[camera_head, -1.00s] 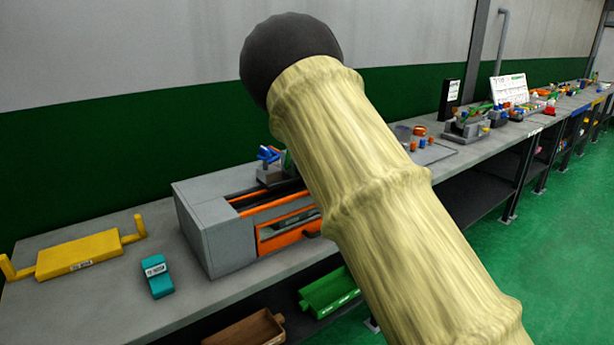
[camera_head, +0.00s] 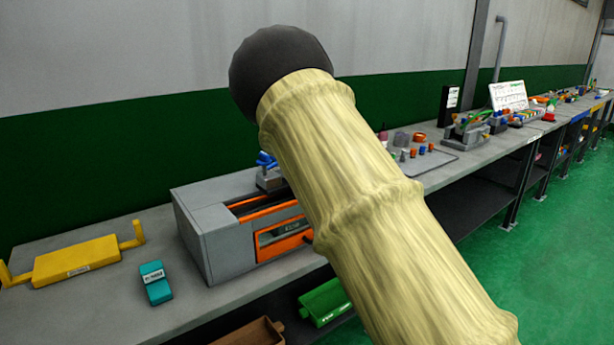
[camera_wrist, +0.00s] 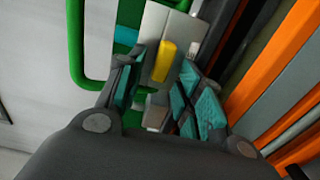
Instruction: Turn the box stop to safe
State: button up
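The grey box-shaped machine with orange rails (camera_head: 215,240) stands on the bench in the head view, partly hidden by my arm. In the wrist view, a yellow lever-like piece (camera_wrist: 165,62) lies against a pale grey plate (camera_wrist: 157,24). It may be the box stop, but no label is readable. My gripper (camera_wrist: 164,72) has its teal-padded fingers apart, one on each side of the yellow piece. I cannot tell whether either finger touches it. My gripper is hidden behind my arm in the head view.
A green looped bar (camera_wrist: 76,45) is left of the fingers, and orange rails (camera_wrist: 265,75) run close on the right. On the bench are a yellow two-handled tray (camera_head: 76,262) and a teal block (camera_head: 155,284). Small parts stand farther right (camera_head: 421,149).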

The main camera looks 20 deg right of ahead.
jog(key=v, duration=1.2)
jog(key=shift+r, duration=0.1)
dwell(0.4)
